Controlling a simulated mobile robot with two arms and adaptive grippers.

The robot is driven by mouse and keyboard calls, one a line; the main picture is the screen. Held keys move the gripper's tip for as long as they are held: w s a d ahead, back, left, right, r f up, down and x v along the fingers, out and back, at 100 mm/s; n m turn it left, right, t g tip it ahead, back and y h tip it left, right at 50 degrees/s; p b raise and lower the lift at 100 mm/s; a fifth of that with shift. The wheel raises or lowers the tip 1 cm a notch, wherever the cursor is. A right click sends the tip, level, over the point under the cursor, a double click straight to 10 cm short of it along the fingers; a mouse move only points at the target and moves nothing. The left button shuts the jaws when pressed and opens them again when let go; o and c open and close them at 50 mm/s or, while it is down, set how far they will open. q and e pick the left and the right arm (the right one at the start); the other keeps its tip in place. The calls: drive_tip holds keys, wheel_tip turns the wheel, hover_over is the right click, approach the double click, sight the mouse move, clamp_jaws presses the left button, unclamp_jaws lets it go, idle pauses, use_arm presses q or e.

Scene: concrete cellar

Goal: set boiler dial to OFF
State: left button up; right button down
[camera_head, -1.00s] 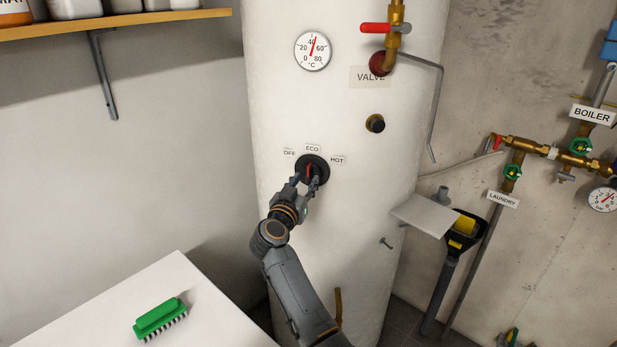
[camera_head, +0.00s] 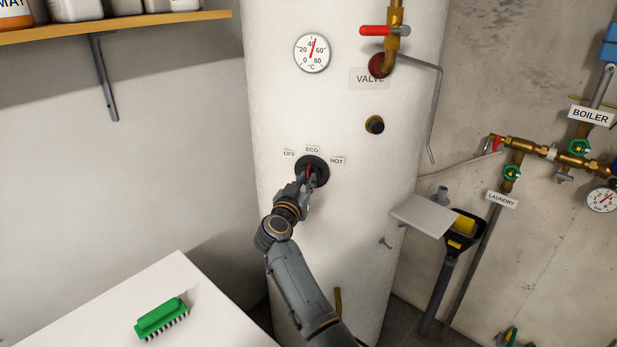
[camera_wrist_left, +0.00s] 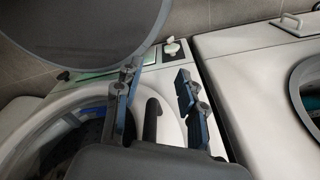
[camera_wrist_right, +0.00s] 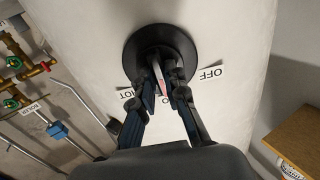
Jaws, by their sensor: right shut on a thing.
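The boiler dial (camera_head: 320,166) is a round black disc with a red-marked knob on the white tank. The OFF label (camera_head: 289,154) is at its left, ECO (camera_head: 312,149) above and HOT (camera_head: 337,161) at its right. The red mark points roughly up towards ECO. My right gripper (camera_head: 307,182) is shut on the knob; the right wrist view shows its fingers (camera_wrist_right: 164,88) on both sides of the knob, partly hiding it and the ECO label. My left gripper (camera_wrist_left: 156,76) is open and empty in the left wrist view, outside the head view.
A red-handled valve (camera_head: 385,30) and a thermometer (camera_head: 312,52) are above the dial. A small shelf (camera_head: 424,216) and pipes are on the right. A white surface with a green brush (camera_head: 160,318) is at lower left. A raised round lid (camera_wrist_left: 85,35) is near my left gripper.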

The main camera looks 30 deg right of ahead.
drive_tip(key=shift+r+n+p, duration=0.15)
drive_tip(key=shift+n+p, duration=1.65)
drive_tip(key=shift+p, duration=2.05)
drive_tip(key=shift+n+p, duration=0.3)
drive_tip(key=shift+p, duration=0.4)
drive_tip(key=shift+f, duration=0.2)
drive_tip(key=shift+r+n+p, duration=0.15)
drive_tip(key=shift+n+p, duration=0.65)
drive_tip(key=shift+p, duration=0.4)
drive_tip(key=shift+n, duration=1.7)
